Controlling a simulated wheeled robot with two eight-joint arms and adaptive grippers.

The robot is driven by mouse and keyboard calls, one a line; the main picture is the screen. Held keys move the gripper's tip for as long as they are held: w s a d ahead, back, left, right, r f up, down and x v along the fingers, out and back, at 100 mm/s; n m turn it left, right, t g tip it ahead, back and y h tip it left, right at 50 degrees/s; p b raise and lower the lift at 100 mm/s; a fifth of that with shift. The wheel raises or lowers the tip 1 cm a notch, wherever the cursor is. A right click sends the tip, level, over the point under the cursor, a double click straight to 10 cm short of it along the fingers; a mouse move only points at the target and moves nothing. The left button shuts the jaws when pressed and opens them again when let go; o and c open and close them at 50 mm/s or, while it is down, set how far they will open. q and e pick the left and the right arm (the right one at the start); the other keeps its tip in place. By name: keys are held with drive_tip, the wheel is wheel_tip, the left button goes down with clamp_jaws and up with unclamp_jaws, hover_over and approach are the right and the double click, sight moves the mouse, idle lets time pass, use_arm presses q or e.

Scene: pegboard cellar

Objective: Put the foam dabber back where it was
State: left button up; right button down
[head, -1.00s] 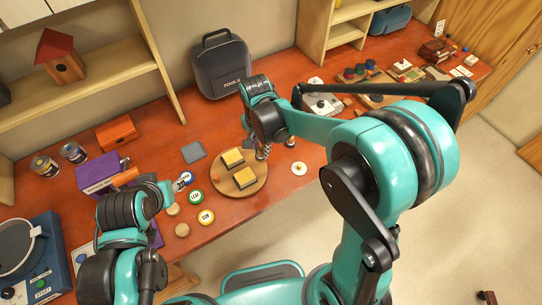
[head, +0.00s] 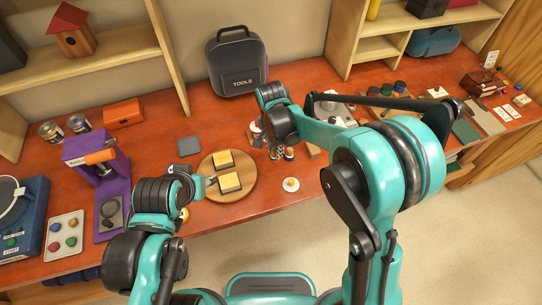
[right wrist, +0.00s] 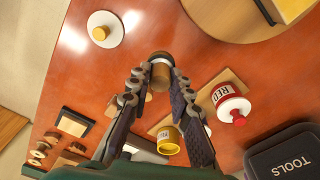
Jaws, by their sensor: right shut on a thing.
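My right gripper (right wrist: 160,78) is shut on the foam dabber (right wrist: 160,68), a short brown cylinder with a pale band, seen between the fingertips in the right wrist view. In the head view this gripper (head: 280,152) is low over the orange-red table, just right of the round wooden board (head: 245,190). I cannot tell whether the dabber touches the surface below. My left gripper (head: 211,182) is by the board's left side, near the lower yellow-topped block (head: 229,182); its jaws are too small to read.
A jar marked RED (right wrist: 228,98) and a yellow jar (right wrist: 170,138) stand close to my right gripper. A white disc with a knob (head: 291,184) lies at the table's front. A dark TOOLS bag (head: 237,62) stands behind. A purple press (head: 96,165) is at left.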

drive_tip(key=shift+w+a+f, duration=0.8)
drive_tip(key=shift+w+a, duration=0.05)
wheel_tip(320, 180, down, 3)
drive_tip(key=shift+f+b, duration=0.2)
drive_tip(key=shift+b, duration=0.35)
drive_tip(key=shift+f, duration=0.25)
drive_tip(key=shift+f, duration=0.15)
drive_tip(key=c, duration=1.4)
unclamp_jaws()
